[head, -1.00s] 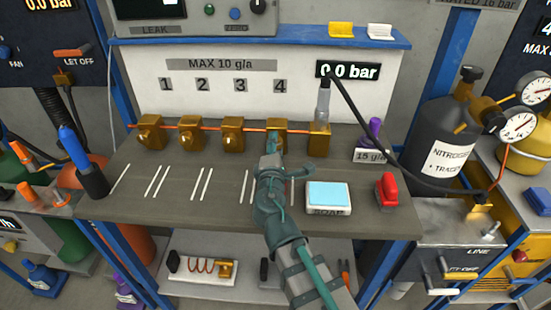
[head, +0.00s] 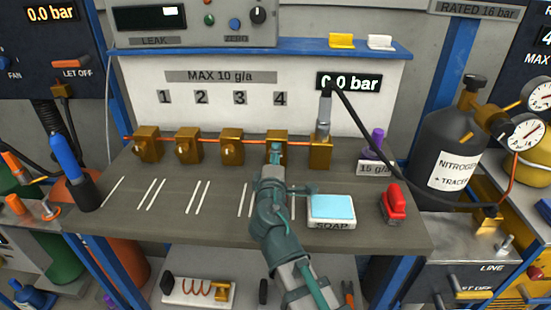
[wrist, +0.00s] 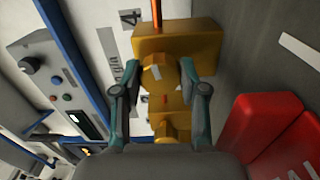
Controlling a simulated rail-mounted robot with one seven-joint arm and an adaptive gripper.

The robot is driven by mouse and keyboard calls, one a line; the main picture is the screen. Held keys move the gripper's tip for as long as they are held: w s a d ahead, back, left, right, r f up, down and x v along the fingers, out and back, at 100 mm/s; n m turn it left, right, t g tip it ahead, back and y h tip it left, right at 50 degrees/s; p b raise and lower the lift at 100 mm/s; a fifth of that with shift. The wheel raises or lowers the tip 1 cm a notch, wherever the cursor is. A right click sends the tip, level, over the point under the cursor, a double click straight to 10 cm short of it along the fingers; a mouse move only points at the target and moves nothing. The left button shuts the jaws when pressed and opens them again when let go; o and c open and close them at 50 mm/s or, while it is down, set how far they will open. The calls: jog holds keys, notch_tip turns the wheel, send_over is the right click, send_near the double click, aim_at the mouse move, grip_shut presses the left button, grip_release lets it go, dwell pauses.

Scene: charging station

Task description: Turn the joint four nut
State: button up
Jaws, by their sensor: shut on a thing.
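The joint four brass block (head: 276,140) sits on the copper pipe below the label 4, at the right of the row. My gripper (head: 275,158) reaches it from the front. In the wrist view my gripper (wrist: 160,80) has its two fingers on either side of the round brass nut (wrist: 158,73) on the front of the block (wrist: 205,42). The fingers are shut on the nut, which carries a pale mark on its face. In the head view my wrist hides the nut and most of the fingers.
Three similar brass joints (head: 188,147) stand to the left. A taller brass fitting (head: 320,150) with a hose stands close on the right. The soap tray (head: 332,222) and a red object (head: 393,205) lie right of my arm. The bench (head: 150,225) front left is clear.

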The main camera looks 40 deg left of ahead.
jog(key=o, duration=1.1)
jog(key=shift+o, duration=0.2)
jog(key=shift+r, duration=0.1)
